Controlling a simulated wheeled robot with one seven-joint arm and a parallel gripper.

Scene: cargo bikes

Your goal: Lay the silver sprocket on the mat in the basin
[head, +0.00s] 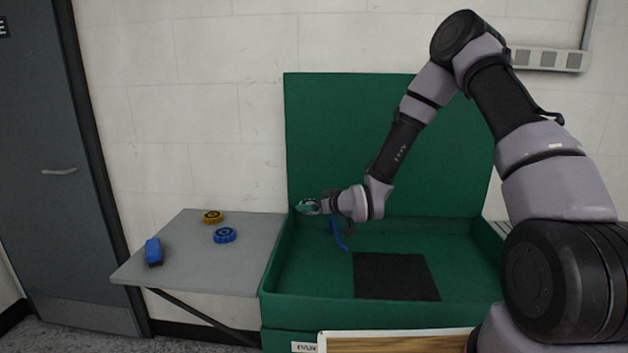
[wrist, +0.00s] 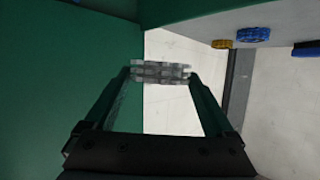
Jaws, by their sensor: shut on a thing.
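My gripper (head: 312,206) is above the back left corner of the green basin (head: 272,268) in the head view. In the wrist view my gripper (wrist: 160,74) is shut on the silver sprocket (wrist: 160,67), which is a grey toothed disc seen edge-on between the two fingertips. In the head view the sprocket is mostly hidden and too small to make out clearly. The black mat (head: 396,276) lies flat on the basin floor, to the right of and below the gripper. The visible part of the mat is bare.
A grey side table (head: 190,262) stands left of the basin. It holds a yellow sprocket (head: 213,217), a blue sprocket (head: 224,235) and a blue block (head: 153,252). The basin has raised walls and a tall green back panel (head: 340,130). A wooden board (head: 400,343) is in front.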

